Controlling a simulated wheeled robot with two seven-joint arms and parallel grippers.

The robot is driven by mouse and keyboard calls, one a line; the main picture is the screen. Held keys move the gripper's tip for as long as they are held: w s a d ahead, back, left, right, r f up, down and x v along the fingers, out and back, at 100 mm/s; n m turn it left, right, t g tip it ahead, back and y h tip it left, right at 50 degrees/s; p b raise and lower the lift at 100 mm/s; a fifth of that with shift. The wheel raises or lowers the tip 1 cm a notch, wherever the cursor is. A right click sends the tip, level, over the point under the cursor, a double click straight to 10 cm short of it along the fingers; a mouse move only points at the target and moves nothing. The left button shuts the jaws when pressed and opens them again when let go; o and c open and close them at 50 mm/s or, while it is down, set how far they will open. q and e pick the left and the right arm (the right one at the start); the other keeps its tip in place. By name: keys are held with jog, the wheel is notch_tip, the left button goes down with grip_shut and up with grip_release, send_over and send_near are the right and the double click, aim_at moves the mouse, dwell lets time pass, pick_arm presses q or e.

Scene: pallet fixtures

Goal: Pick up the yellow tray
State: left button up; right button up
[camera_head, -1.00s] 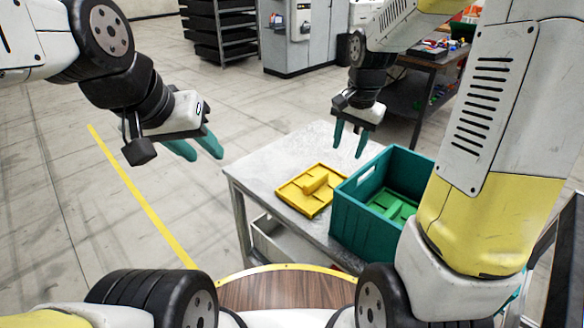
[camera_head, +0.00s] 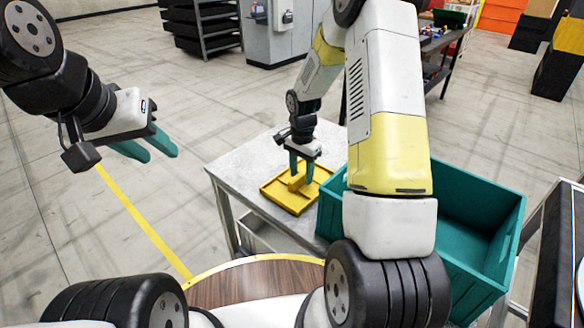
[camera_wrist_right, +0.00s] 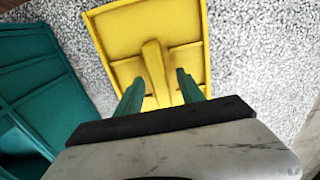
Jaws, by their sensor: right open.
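The yellow tray (camera_head: 299,204) lies flat on the grey metal table, with a raised bar across its middle. In the right wrist view the tray (camera_wrist_right: 125,30) fills the upper middle, and its raised bar runs down between my fingers. My right gripper (camera_head: 301,178) is pointed down over the tray; its teal fingers are open, one on each side of the bar. The right wrist view also shows the gripper (camera_wrist_right: 159,88), with gaps between the fingers and the bar. My left gripper (camera_head: 153,153) is open and empty, in the air left of the table.
A teal crate (camera_head: 482,192) stands right of the tray, partly hidden by my right arm; it also shows at the left of the wrist view (camera_wrist_right: 40,90). The table top (camera_head: 245,167) is bare left of the tray. A grey cabinet and shelves stand far behind.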

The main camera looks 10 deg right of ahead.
jog(key=shift+f, duration=0.5)
grip_shut()
